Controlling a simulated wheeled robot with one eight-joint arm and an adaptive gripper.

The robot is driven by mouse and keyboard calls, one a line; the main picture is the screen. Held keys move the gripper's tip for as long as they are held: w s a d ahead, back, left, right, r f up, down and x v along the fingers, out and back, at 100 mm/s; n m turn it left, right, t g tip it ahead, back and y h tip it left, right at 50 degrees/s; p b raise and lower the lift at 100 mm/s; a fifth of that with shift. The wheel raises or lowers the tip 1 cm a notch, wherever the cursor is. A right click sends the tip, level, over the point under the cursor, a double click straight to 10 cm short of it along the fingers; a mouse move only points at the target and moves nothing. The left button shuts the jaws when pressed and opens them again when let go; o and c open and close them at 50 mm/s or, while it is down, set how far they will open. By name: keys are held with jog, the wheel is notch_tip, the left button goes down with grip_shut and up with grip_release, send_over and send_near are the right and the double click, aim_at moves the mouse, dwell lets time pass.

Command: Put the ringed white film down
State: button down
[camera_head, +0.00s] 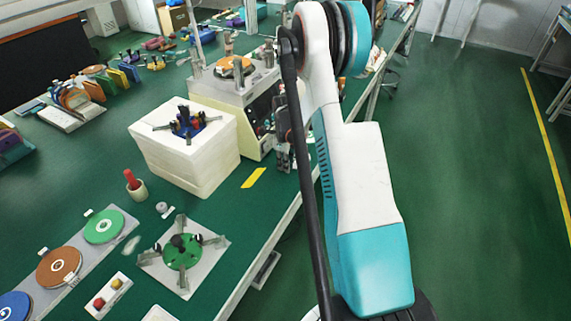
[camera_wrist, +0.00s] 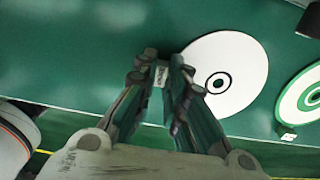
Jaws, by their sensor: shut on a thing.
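The ringed white film (camera_wrist: 240,62) is a flat white disc with a black ring around its centre, seen in the wrist view. My gripper (camera_wrist: 161,74) is at the disc's left edge, with its fingers closed together on a small pale lettered tab that appears to belong to the film. The disc reaches out to the right of the fingers over a dark green surface. I cannot tell whether it touches that surface. In the head view my arm hides most of the gripper, and I cannot make out the film there.
A white disc with a green ring (camera_wrist: 303,100) lies at the right in the wrist view. In the head view, a green disc (camera_head: 104,226) and a brown disc (camera_head: 58,267) lie on a grey strip. A white block (camera_head: 185,160) and a clamp plate (camera_head: 184,256) stand nearby.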

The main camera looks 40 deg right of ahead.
jog(key=c, duration=1.6)
grip_release()
jog(key=shift+c, duration=0.2)
jog(key=shift+r, duration=0.1)
notch_tip(320, 180, up, 12)
jog(key=p, duration=0.4)
